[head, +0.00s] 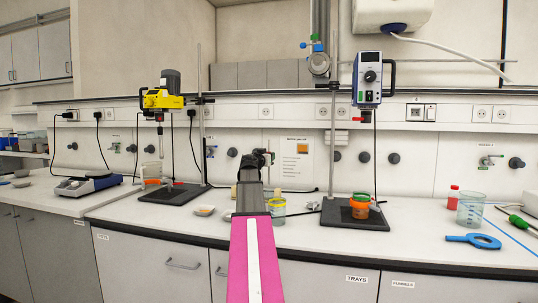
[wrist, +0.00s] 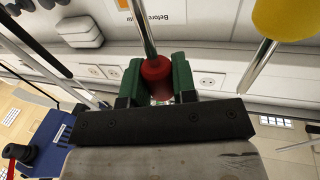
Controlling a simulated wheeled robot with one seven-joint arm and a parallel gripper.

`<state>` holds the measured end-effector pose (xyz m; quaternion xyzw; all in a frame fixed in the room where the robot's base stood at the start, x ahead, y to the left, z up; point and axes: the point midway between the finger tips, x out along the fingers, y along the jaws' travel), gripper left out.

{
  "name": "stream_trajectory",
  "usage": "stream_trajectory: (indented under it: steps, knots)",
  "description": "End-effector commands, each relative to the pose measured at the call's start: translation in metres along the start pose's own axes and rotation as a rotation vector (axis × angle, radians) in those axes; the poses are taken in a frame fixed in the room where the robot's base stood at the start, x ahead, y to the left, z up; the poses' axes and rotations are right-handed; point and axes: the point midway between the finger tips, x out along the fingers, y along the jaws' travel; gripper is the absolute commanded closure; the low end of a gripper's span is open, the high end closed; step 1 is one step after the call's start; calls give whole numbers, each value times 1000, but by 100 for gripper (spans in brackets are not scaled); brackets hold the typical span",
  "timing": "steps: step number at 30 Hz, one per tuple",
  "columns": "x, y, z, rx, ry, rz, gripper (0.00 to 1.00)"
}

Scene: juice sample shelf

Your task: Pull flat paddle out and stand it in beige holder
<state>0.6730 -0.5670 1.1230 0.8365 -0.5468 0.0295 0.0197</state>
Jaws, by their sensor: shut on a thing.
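My gripper (wrist: 157,82) has green fingers and is shut on a red handle (wrist: 157,68) with a thin metal shaft (wrist: 143,28). The far end of this tool is out of the wrist view, so I cannot tell whether it is the flat paddle. In the head view my gripper (head: 258,158) is above the bench's middle, small and dark against the wall. A beige block (head: 234,192), possibly the beige holder, shows low behind my arm and is mostly hidden by it.
A beaker with yellow-green contents (head: 277,208) stands just right of my arm. A stirrer stand (head: 354,217) with an orange cup (head: 360,207) is farther right. Another yellow-motor stirrer (head: 162,98) is left.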

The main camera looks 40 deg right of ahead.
Motion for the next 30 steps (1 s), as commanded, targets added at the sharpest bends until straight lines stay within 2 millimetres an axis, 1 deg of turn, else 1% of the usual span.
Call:
stream_trajectory:
  steps: [4,22,30]
  knots:
    - [-1,0,11,0,-1,0,100]
    - [-1,0,9,1,0,0,100]
    - [-2,0,13,0,0,0,100]
